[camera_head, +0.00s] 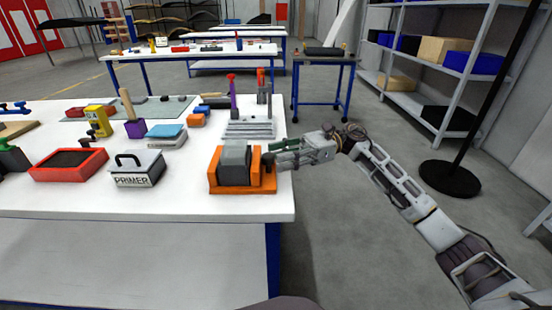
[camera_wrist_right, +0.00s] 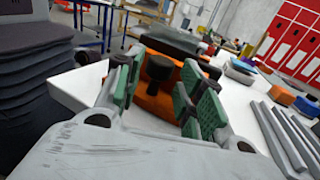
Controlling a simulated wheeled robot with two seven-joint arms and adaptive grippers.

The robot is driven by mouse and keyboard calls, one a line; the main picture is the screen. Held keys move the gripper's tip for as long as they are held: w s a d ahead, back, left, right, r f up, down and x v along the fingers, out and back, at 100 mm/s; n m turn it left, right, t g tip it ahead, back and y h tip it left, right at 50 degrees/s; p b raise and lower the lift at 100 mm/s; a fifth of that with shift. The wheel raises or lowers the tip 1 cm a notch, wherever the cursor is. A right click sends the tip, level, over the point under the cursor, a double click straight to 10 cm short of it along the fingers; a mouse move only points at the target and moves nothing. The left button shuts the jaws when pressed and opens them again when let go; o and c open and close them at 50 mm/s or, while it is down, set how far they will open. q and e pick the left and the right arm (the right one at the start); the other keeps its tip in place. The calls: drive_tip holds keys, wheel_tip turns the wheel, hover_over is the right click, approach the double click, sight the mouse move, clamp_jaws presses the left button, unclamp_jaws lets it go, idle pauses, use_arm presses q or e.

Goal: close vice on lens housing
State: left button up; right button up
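The orange vice (camera_head: 262,178) sits at the right end of the white table. A dark grey block, seemingly the lens housing (camera_head: 235,160), stands between its jaws. I cannot tell whether both jaws touch it. My right gripper (camera_head: 272,156) reaches in from the right at the vice's handle side. In the right wrist view, the black round handle knob (camera_wrist_right: 159,68) on the orange vice (camera_wrist_right: 150,101) lies between the green-padded fingers of my right gripper (camera_wrist_right: 158,92). The fingers are apart, with gaps visible beside the knob. My left gripper is not in view.
A primer box (camera_head: 137,170) and red tray (camera_head: 69,165) stand left of the vice. Grey slabs (camera_head: 250,129) and upright tools (camera_head: 232,95) are behind it. A black pole stand (camera_head: 450,178) and shelving (camera_head: 440,60) stand at right.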

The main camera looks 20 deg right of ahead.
drive_tip(key=shift+s+a, duration=0.1)
drive_tip(key=shift+a, duration=0.75)
drive_tip(key=shift+c, duration=0.3)
drive_tip(key=c, duration=0.7)
drive_tip(key=shift+o, duration=0.2)
drive_tip(key=shift+t, duration=0.3)
